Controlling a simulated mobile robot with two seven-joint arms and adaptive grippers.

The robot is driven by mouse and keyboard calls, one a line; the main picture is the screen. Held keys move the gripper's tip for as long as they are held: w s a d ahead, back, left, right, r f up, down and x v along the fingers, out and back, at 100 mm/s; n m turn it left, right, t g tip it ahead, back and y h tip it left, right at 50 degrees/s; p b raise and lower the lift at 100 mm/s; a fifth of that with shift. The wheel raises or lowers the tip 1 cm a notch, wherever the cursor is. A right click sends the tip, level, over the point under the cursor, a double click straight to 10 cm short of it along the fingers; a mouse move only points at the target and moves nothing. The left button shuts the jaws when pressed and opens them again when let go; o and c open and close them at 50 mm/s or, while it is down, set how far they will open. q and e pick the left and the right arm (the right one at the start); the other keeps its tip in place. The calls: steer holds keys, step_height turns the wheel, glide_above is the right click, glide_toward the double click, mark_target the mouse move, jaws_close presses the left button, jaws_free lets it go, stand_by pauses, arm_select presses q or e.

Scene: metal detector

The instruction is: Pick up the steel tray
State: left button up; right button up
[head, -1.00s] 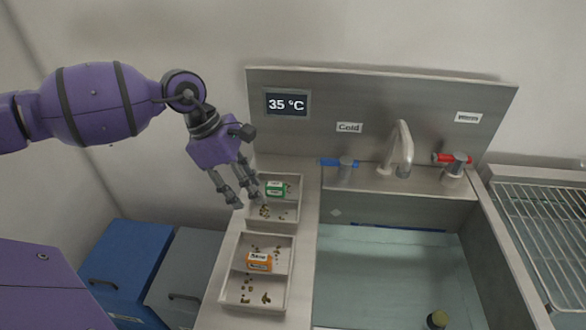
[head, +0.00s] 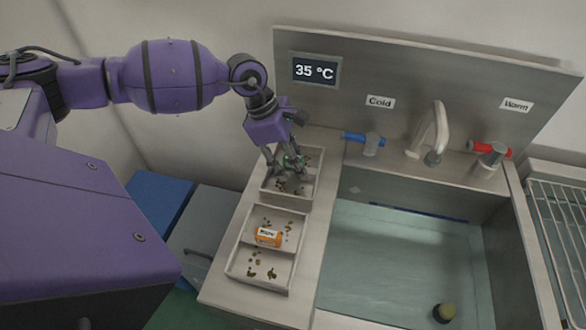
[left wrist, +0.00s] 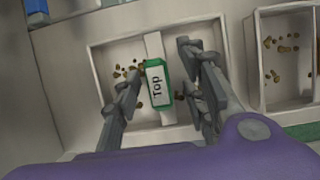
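Two shallow light-grey trays stand in a line on the counter left of the sink. The back tray (head: 317,180) has a green block (left wrist: 157,88) marked "Top" on its middle divider and small brown-gold bits inside. The front tray (head: 296,258) has an orange block (head: 267,237) and similar bits. I cannot tell which is called the steel tray. My left gripper (head: 287,172) is low over the back tray, pointing down. In the left wrist view, its fingers (left wrist: 159,62) are apart on either side of the green block; contact is unclear. My right gripper is not in view.
The water-filled sink (head: 400,260) is right of the trays, with a tap (head: 440,130) and blue and red handles behind it. A backsplash with a temperature display (head: 316,70) rises behind. Blue and grey cabinets (head: 160,198) stand at lower left. A wire rack (head: 560,220) is at right.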

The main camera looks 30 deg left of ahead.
arm_select(q)
steer(key=shift+f, duration=0.1)
steer(key=shift+c, duration=0.4)
jaws_close()
steer(key=shift+r, duration=0.2)
